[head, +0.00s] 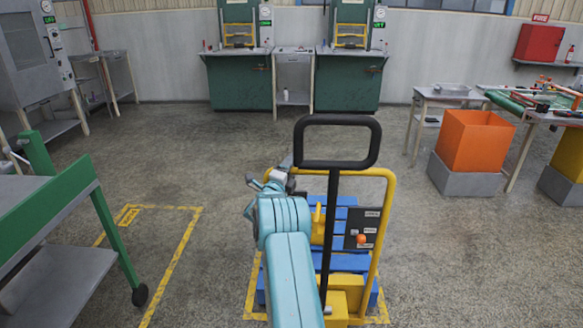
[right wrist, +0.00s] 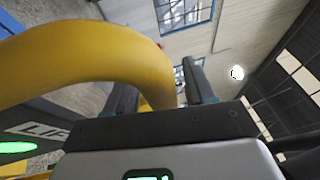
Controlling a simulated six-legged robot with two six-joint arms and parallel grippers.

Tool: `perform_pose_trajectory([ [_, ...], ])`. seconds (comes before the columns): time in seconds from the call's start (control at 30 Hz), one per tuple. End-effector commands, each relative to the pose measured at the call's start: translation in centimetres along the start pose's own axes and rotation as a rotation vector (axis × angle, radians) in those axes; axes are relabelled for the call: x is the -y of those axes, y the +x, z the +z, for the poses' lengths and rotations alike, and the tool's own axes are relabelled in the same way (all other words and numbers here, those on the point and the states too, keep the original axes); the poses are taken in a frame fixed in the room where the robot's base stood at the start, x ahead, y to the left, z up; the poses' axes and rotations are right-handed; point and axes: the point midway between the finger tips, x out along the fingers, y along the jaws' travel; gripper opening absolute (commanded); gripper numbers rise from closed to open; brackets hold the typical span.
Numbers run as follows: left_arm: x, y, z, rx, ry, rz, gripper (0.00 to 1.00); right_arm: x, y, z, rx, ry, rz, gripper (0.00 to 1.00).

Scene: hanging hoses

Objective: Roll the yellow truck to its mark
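The yellow truck (head: 383,215) stands in front of me, with a yellow tube frame, a tall black loop handle (head: 337,120) and a control panel with an orange knob. A blue slatted pallet (head: 348,262) is at its far side. My right gripper (head: 277,178) is at the upper left corner of the yellow frame. In the right wrist view, the yellow tube (right wrist: 90,55) curves down between the two fingers (right wrist: 160,92); whether they press on it is unclear. A yellow floor outline with a small label (head: 128,216) lies left of the truck. My left gripper is out of view.
A green-framed grey cart (head: 60,215) stands at the left, close to the floor outline. Another yellow floor line (head: 252,290) runs by the truck. An orange bin (head: 473,140) on a grey base and a worktable are at the right. Open floor lies beyond, before green machines (head: 238,82).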

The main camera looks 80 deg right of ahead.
Motion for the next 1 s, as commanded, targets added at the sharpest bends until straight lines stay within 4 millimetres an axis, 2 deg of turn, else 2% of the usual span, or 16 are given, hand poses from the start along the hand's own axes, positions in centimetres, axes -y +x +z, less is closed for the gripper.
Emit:
perform_pose_trajectory([
  [0.27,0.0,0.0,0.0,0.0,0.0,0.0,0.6,0.0,0.1,0.0,-0.001,0.0,-0.001,0.55],
  [0.43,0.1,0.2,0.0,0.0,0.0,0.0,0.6,-0.1,-1.4,0.1,0.0,0.0,0.001,0.55],
  [0.57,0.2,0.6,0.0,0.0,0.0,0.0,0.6,-0.2,-4.2,0.1,0.003,0.0,0.003,0.55],
  [0.8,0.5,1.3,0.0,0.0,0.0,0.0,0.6,-0.1,-10.8,0.1,0.004,0.0,0.002,0.55],
  [1.0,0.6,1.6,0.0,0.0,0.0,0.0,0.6,-0.1,-14.7,0.1,0.002,0.0,0.001,0.55],
])
